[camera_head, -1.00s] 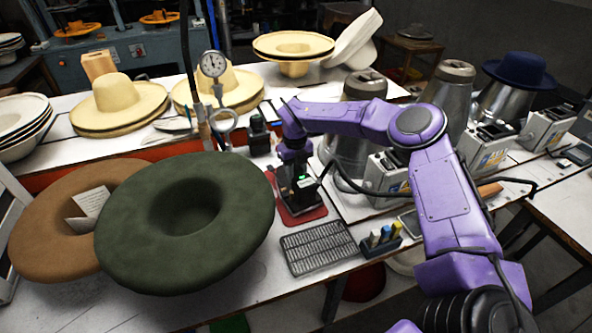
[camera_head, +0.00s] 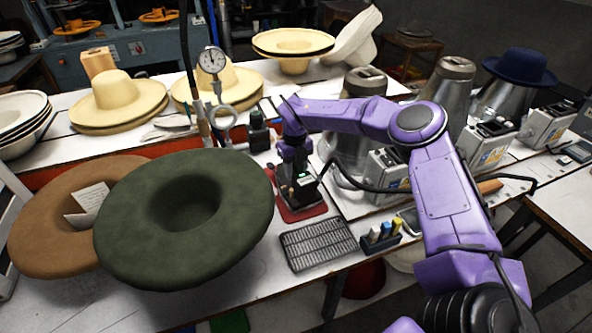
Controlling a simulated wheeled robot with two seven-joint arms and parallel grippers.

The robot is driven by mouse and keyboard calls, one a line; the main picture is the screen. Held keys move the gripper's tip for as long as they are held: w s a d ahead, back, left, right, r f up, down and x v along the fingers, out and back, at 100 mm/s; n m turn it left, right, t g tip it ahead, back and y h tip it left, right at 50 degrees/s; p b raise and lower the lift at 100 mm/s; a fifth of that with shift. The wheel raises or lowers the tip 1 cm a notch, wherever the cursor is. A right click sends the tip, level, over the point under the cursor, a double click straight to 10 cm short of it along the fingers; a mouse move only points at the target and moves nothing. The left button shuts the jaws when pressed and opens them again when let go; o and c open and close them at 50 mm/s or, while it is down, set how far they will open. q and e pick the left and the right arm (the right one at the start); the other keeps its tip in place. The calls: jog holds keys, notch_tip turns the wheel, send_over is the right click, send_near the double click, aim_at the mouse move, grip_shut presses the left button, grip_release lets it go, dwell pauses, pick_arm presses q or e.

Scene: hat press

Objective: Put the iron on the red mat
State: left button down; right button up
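The red mat (camera_head: 312,212) lies on the white bench, right of the green hat, and shows around a dark shape at its middle. That shape (camera_head: 303,197) appears to be the iron, but it is hard to separate from my black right gripper (camera_head: 299,183), which points down right over it. The gripper's fingers are hidden or too dark to see, so I cannot tell whether they are open or shut. I also cannot tell whether the iron touches the mat. My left gripper is not in view.
A wide green hat (camera_head: 185,220) and a brown hat (camera_head: 50,215) fill the front left. A metal grille (camera_head: 318,243) and a small marker holder (camera_head: 380,240) lie in front of the mat. A dial gauge (camera_head: 212,61) and metal hat forms (camera_head: 446,90) stand behind.

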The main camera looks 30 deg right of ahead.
jog(key=shift+o, duration=1.2)
jog(key=shift+s+a+r, duration=0.1)
jog(key=shift+s+f, duration=0.1)
jog(key=shift+f, duration=0.1)
jog(key=shift+r, duration=0.3)
jog(key=r, duration=0.3)
jog(key=r+b, duration=0.1)
jog(key=r, duration=0.2)
jog(key=r+b, duration=0.1)
jog(key=r, duration=0.2)
jog(key=shift+w, duration=0.35)
jog(key=shift+r, duration=0.65)
